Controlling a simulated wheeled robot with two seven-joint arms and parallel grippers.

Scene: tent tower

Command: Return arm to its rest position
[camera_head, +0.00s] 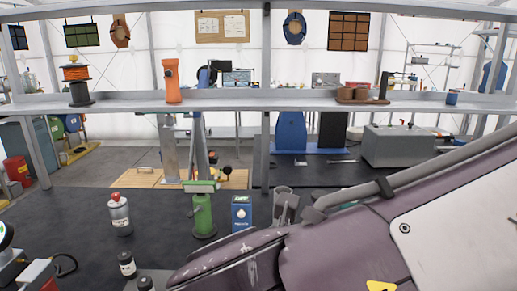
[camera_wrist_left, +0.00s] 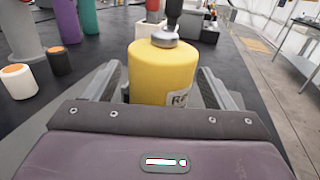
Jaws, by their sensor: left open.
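In the left wrist view my left gripper (camera_wrist_left: 161,82) is open, with one grey finger on each side of a yellow canister (camera_wrist_left: 160,70). The canister stands upright, with a silver collar and dark top and part of a label showing. I cannot tell whether the fingers touch it. In the head view a purple and white arm of mine comes in from the right and crosses the lower right.
A grey shelf (camera_head: 230,103) spans above. The wrist view shows a purple cylinder (camera_wrist_left: 66,20) and a white orange-topped jar (camera_wrist_left: 18,81).

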